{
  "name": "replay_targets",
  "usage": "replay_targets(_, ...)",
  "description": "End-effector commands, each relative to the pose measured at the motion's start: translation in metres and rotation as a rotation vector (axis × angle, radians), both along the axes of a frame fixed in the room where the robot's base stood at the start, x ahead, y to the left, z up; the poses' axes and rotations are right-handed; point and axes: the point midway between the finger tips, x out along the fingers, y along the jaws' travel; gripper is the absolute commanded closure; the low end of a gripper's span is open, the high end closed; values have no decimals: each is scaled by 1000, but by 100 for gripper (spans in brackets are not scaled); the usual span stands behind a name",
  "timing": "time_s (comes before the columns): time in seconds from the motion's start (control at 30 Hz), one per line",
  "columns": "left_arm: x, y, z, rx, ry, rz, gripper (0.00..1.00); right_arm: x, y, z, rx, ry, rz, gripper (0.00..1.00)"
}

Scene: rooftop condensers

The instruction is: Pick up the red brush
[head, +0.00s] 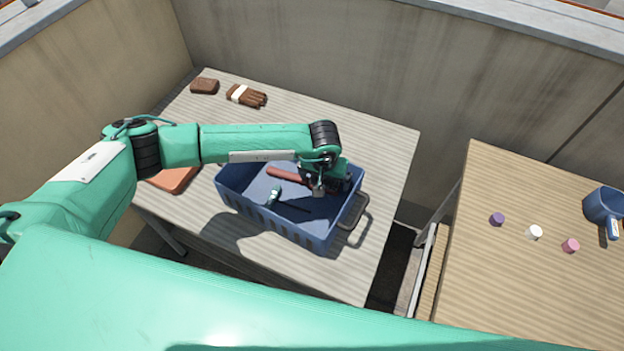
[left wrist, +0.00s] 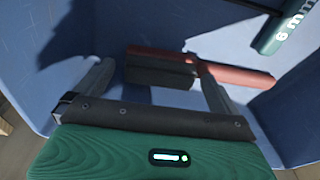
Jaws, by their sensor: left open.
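The red brush (head: 287,174) lies inside the blue crate (head: 232,199), near its back wall. In the left wrist view, the brush (left wrist: 238,76) lies across the picture, with a red back and a dark underside. My left gripper (head: 319,190) hangs over the crate near the brush's right end, which the gripper partly hides in the head view. In the left wrist view my left gripper (left wrist: 158,88) is open, its fingers apart and nothing held. The right finger overlaps the brush; I cannot tell whether they touch. My right gripper is not in view.
A teal-handled tool (head: 273,195) marked "6 mm" lies in the crate near the brush. The crate walls surround my gripper. Brown gloves (head: 247,96), a brown block-like item (head: 204,86) and an orange-brown item (head: 175,178) lie on the table. A second table (head: 520,280) stands right.

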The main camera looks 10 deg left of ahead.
Motion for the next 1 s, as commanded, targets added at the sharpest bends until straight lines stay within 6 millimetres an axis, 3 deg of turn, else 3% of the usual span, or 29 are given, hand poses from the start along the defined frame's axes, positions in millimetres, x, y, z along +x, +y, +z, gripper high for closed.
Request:
replay_targets(0.03, 0, 0, 0, 0, 0, 0, 0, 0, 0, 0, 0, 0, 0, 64)
replay_targets(0.2, 0, 0, 0, 0, 0, 0, 33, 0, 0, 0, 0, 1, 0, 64)
replay_targets(0.27, 0, 0, 0, 0, 0, 1, 42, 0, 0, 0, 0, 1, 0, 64)
replay_targets(0.67, 1, 0, 7, 0, -1, 1, 42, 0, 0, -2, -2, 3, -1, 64)
replay_targets(0.87, 1, 0, 33, -1, -4, -1, 42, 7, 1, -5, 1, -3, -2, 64)
replay_targets(1.0, 1, 0, 62, 0, -5, -1, 42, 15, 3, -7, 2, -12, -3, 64)
